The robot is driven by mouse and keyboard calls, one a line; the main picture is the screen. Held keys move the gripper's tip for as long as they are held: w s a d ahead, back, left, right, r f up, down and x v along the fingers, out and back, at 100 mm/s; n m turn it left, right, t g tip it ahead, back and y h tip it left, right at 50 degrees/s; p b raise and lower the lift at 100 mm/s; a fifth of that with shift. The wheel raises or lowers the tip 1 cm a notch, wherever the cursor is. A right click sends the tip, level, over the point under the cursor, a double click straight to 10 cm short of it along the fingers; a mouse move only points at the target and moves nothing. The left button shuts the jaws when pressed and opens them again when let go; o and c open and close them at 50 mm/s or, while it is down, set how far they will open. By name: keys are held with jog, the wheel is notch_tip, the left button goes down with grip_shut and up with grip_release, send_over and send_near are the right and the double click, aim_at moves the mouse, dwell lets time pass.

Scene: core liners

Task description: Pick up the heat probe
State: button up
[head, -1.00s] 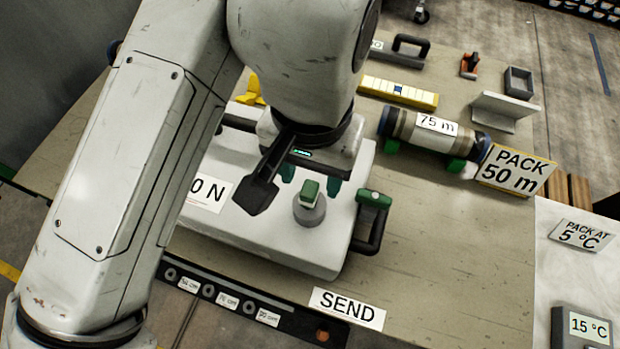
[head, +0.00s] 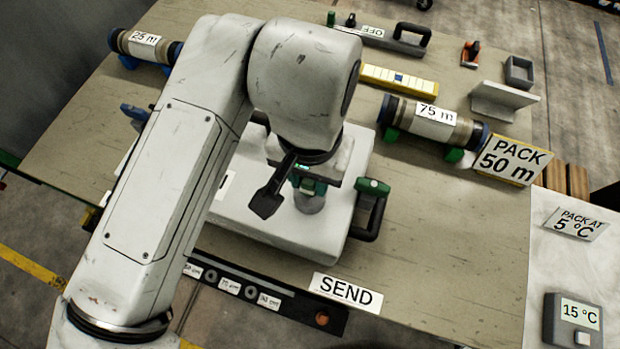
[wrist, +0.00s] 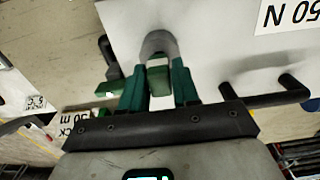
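The only probe-like thing at my gripper is a stubby grey cylinder (head: 309,203) with a green block-shaped top; I take it as the heat probe, though no label shows. It stands upright on a white box (head: 265,225). The wrist view shows its green top (wrist: 158,78) between my two green fingers. The head view partly hides the contact behind my wrist.
A SEND label (head: 346,291) lies at the front edge. The tabletop right of the handle is clear.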

grip_shut()
jog(key=shift+r, duration=0.15)
